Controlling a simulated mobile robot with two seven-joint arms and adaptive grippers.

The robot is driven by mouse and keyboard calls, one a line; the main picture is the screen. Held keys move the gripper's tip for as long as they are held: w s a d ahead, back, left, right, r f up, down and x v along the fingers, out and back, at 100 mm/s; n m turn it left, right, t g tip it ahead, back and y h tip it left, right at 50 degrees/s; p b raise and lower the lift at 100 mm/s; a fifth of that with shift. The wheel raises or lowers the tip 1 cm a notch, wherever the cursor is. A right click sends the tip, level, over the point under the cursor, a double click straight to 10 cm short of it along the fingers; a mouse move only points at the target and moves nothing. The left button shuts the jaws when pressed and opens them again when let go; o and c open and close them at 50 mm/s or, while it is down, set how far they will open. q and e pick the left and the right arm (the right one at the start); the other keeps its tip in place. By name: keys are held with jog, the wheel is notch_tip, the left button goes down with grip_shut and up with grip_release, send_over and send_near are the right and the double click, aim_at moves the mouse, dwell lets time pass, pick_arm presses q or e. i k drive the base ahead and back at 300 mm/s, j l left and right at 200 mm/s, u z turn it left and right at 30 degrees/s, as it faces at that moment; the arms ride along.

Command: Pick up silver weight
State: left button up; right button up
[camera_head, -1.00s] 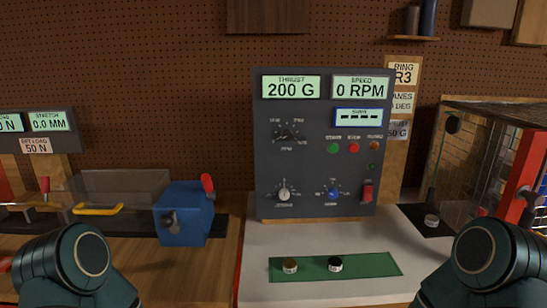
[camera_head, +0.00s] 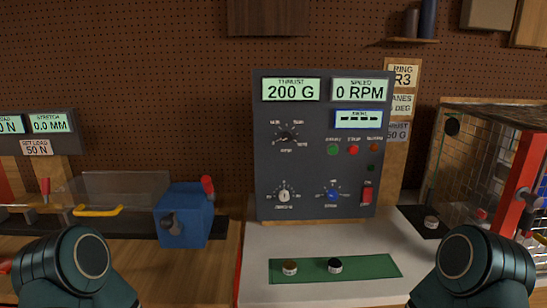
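A small silver-grey weight (camera_head: 431,222) with a pale top sits on a dark pad at the right, by the front left of the mesh-sided cage. Only links of my two arms show at the bottom left and bottom right corners. Neither gripper is in view.
A grey control panel (camera_head: 265,185) reading 200 G and 0 RPM stands mid-bench. The cage with a red post (camera_head: 517,190) is at right. A blue block (camera_head: 182,225) and clear cover are at left. The pale bench around the mat is clear.

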aim_at(431, 221)
jog(key=z, duration=1.1)
jog(key=i+z, duration=0.95)
jog(key=k, duration=0.1)
